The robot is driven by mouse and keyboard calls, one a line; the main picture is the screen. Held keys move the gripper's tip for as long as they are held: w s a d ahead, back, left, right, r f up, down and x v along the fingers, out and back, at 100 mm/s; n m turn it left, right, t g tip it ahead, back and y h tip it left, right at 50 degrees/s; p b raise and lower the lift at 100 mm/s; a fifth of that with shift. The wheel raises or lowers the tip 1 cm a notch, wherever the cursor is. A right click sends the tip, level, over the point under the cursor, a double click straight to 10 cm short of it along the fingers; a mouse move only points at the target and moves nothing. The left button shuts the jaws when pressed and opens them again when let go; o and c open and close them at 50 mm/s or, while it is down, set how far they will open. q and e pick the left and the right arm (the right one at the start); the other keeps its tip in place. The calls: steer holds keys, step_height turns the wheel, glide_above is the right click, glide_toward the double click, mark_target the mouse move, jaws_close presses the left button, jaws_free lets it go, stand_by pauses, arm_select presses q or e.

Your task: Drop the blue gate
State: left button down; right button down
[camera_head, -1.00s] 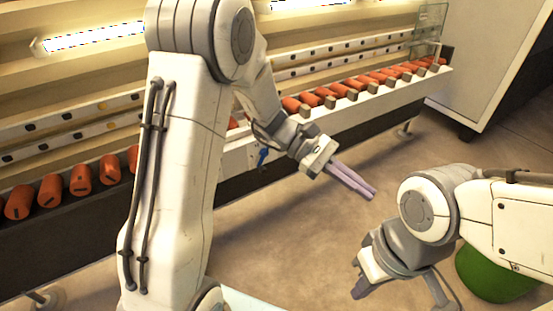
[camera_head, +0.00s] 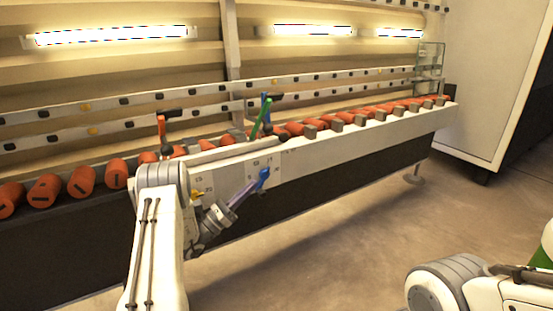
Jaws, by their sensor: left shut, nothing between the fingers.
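A blue handle (camera_head: 263,178) sticks out from the white front panel of the conveyor. My left gripper (camera_head: 247,190) is shut and empty, its purple fingers pointing up and right with their tips just by the handle's lower left. I cannot tell if they touch it. Above, a blue upright gate (camera_head: 265,104) with a dark end stands over the roller row, partly behind a green one (camera_head: 262,118). An orange upright piece (camera_head: 161,130) stands further left. My right gripper is outside the frame; only part of its arm shows at lower right.
Orange rollers (camera_head: 82,181) line the conveyor on both sides of the panel. A white rail (camera_head: 370,130) runs along its front. A white cabinet (camera_head: 487,80) stands at the right. The floor (camera_head: 330,245) in front is clear.

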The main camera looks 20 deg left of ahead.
arm_select(q)
steer(key=b+x, duration=0.2)
steer(key=x, duration=0.2)
steer(key=r+b+x, duration=0.1)
steer(key=b+x, duration=0.1)
steer(key=x, duration=0.2)
steer(key=s+a+r+b+x, duration=0.1)
steer(key=b+x, duration=0.1)
steer(key=x, duration=0.3)
steer(key=shift+r, duration=0.25)
